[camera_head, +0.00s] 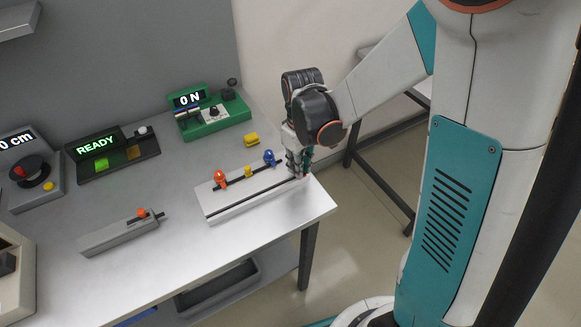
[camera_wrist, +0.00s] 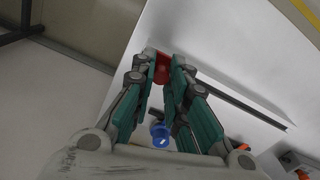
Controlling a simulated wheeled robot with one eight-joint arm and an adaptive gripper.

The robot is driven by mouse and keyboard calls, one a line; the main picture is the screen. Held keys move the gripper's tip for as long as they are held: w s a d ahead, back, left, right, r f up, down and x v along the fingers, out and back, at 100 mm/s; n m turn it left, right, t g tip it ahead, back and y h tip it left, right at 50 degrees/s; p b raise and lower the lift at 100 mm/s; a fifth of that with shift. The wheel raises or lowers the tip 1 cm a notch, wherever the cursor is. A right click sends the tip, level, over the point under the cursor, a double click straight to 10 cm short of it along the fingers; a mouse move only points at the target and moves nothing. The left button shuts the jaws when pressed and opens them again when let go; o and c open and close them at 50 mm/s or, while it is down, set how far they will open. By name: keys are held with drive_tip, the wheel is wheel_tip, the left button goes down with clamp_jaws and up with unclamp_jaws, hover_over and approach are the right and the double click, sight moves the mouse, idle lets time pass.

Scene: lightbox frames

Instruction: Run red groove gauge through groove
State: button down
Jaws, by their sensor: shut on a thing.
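A white block with two dark grooves (camera_head: 232,204) lies near the table's right end. My gripper (camera_head: 301,172) is over the block's right end, by the end of the front groove. In the wrist view my gripper (camera_wrist: 164,66) is shut on the red groove gauge (camera_wrist: 162,68), of which only a small part shows between the fingertips. The front groove (camera_wrist: 243,103) runs away from it as a dark line. Whether the gauge sits down in the groove I cannot tell. The gauge is hidden in the head view.
Orange (camera_head: 220,178), yellow (camera_head: 248,172) and blue (camera_head: 269,157) gauges stand along the back groove, the blue close to my gripper. A grey block with an orange knob (camera_head: 120,233) lies to the left. The table's right edge is close.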

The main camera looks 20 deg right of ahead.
drive_tip(key=shift+s+d, duration=0.1)
drive_tip(key=shift+s, duration=0.1)
drive_tip(key=c, duration=1.6)
unclamp_jaws()
drive_tip(key=shift+s, duration=0.1)
drive_tip(key=shift+r, duration=0.1)
drive_tip(key=shift+r, duration=0.25)
wheel_tip(320, 180, up, 11)
drive_tip(key=shift+r, duration=0.15)
